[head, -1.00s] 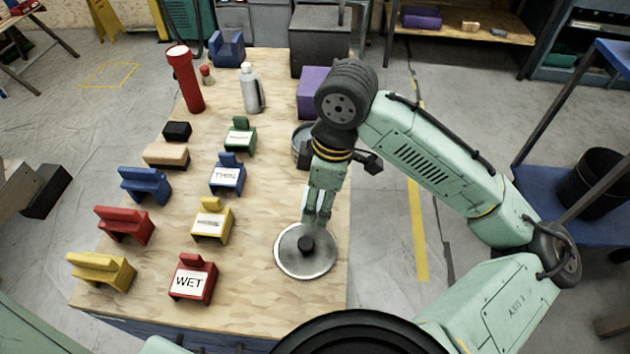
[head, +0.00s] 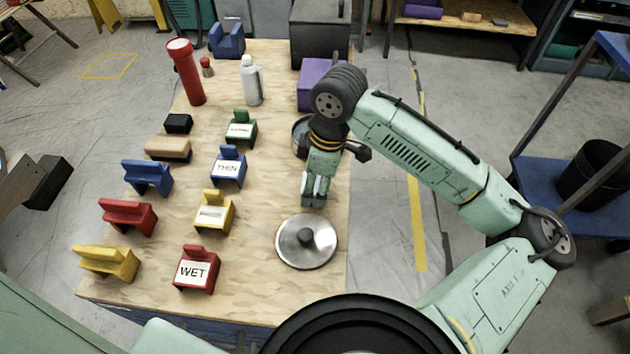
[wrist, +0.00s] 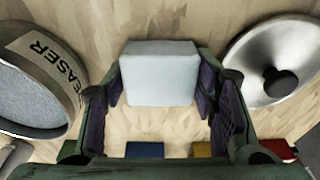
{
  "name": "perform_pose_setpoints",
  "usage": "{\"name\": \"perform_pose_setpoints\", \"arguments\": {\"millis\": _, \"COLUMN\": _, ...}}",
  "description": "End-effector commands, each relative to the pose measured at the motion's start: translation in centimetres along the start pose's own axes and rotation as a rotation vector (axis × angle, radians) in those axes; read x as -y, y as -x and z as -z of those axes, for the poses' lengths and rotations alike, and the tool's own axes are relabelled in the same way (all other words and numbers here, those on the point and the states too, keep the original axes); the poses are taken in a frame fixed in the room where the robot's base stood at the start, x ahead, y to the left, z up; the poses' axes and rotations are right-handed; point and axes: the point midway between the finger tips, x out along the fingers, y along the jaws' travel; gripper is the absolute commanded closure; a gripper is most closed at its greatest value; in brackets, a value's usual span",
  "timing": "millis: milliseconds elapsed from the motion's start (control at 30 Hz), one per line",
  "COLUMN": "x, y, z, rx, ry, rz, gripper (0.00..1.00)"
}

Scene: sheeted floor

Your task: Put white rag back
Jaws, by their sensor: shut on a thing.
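The white rag (wrist: 160,72) is a pale, folded block in the wrist view, between my gripper's dark pads. My gripper (wrist: 162,100) is shut on it, over the wooden bench top. I cannot tell how far the rag is above the wood.
The metal lid (head: 306,243) with a dark knob lies in front of my gripper. An open tin (wrist: 35,85) lettered "EASER" stands at left in the wrist view. Coloured holders, one a red "WET" holder (head: 196,270), fill the bench's left. A purple box (head: 315,80) stands behind.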

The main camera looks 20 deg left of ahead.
Motion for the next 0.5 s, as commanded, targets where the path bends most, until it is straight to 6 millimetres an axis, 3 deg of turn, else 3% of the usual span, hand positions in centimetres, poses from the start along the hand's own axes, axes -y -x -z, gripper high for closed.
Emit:
{"name": "perform_pose_setpoints", "arguments": {"millis": 300, "x": 0.01, "y": -0.05, "z": 0.00, "rx": 0.000, "ry": 0.000, "rz": 0.000, "gripper": 0.28}}
{"name": "perform_pose_setpoints", "arguments": {"millis": 500, "x": 0.01, "y": -0.05, "z": 0.00, "rx": 0.000, "ry": 0.000, "rz": 0.000, "gripper": 0.27}}
